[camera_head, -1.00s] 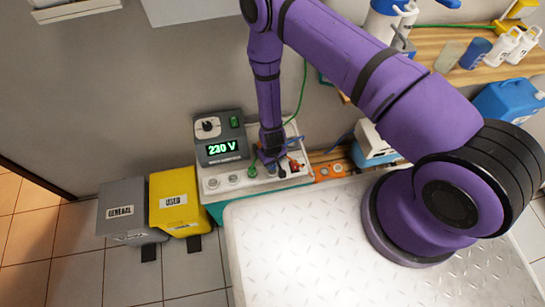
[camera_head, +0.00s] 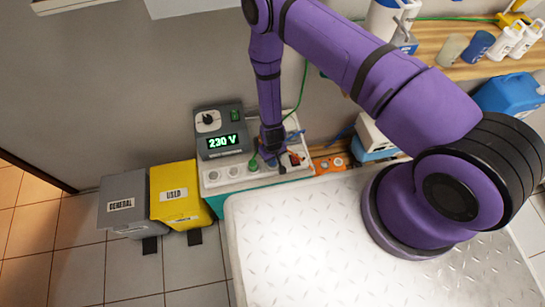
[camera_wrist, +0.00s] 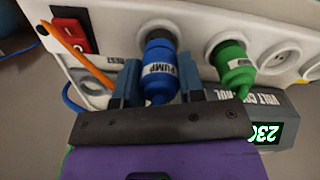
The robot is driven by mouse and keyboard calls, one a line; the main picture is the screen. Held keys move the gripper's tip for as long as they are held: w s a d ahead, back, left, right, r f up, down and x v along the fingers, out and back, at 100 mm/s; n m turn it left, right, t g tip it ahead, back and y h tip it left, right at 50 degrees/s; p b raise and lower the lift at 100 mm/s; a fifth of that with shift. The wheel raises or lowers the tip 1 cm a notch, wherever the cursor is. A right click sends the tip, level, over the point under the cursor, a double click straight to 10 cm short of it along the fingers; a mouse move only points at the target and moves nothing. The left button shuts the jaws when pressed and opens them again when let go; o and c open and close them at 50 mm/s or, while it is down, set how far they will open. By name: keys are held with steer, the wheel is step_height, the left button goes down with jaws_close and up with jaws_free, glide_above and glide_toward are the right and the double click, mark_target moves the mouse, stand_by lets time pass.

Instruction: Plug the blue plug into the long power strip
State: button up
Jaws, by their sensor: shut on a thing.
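The blue plug (camera_wrist: 160,72), labelled PUMP, points at a socket of the long white power strip (camera_wrist: 195,25) in the wrist view. Its front end is at the socket's dark ring; I cannot tell how deep it sits. My gripper (camera_wrist: 158,85) is shut on the blue plug, one finger on each side. In the head view my gripper (camera_head: 272,152) is low over the right half of the long power strip (camera_head: 222,184), and mostly hides the plug.
A green plug (camera_wrist: 235,68) is in the neighbouring socket, with empty sockets beyond it. A red switch (camera_wrist: 75,36) and an orange cord (camera_wrist: 80,55) are at the strip's other end. A 230 V box (camera_head: 220,143) stands behind. An orange strip (camera_head: 322,165) lies right.

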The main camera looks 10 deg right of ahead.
steer(key=shift+f, duration=0.95)
stand_by(0.7)
steer(key=o, duration=1)
steer(key=shift+o, duration=0.2)
steer(key=shift+r, duration=0.1)
step_height(320, 180, up, 11)
steer(key=shift+f, duration=0.15)
